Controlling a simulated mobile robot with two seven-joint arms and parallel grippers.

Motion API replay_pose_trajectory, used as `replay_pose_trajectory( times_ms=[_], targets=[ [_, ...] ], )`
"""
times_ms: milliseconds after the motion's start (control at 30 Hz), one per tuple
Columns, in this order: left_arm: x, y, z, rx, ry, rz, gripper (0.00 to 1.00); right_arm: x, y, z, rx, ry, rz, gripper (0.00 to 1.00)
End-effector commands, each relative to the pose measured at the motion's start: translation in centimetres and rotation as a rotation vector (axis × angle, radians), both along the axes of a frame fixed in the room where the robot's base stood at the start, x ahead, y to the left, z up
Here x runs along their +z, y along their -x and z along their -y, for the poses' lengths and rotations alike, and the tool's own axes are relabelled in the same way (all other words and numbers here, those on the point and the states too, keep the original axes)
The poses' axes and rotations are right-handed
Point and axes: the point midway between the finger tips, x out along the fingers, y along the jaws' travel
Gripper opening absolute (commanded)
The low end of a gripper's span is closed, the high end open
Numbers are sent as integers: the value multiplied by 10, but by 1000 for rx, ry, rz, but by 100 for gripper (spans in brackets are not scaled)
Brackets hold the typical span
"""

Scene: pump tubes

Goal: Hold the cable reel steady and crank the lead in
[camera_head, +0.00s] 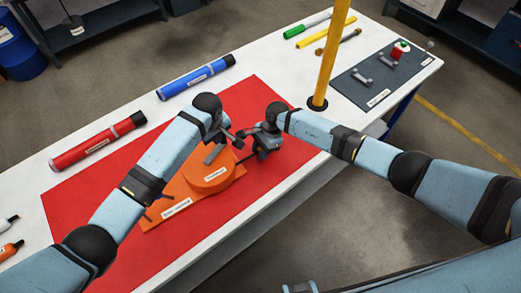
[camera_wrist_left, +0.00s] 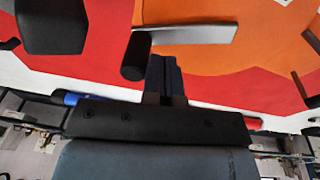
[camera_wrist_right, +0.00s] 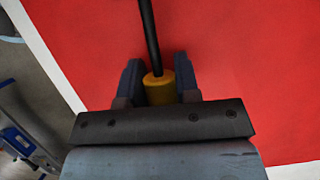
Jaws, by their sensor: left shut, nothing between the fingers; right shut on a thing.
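The orange cable reel (camera_head: 208,180) lies on an orange base plate on a red mat (camera_head: 110,190). Its grey crank bar (camera_wrist_left: 190,35) and black handle (camera_wrist_left: 135,55) show at the top of the left wrist view. My left gripper (camera_head: 223,135) is above the reel; its fingers (camera_wrist_left: 163,75) are shut and empty, beside the black handle. I cannot tell whether they touch. My right gripper (camera_head: 265,145) is just right of the reel, shut on a yellow plug (camera_wrist_right: 158,88) with the black lead (camera_wrist_right: 149,35) running from it. In the head view the grippers partly hide the crank.
A yellow post (camera_head: 330,60) rises from the table just beyond my right wrist. A red tube (camera_head: 98,142) and a blue tube (camera_head: 195,77) lie along the far edge. The mat's left part is clear.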

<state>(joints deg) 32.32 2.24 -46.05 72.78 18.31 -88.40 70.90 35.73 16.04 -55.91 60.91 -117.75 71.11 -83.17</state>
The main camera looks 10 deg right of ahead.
Motion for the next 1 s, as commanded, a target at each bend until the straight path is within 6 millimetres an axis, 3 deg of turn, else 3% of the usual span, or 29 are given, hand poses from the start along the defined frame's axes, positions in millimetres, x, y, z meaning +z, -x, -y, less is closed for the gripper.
replay_pose_trajectory(
  times_ms=[1000],
  targets=[
    [1, 13, 13, 0, 2, 0, 0, 1, 0, -1, 1, 0, 1, 0]
  ],
)
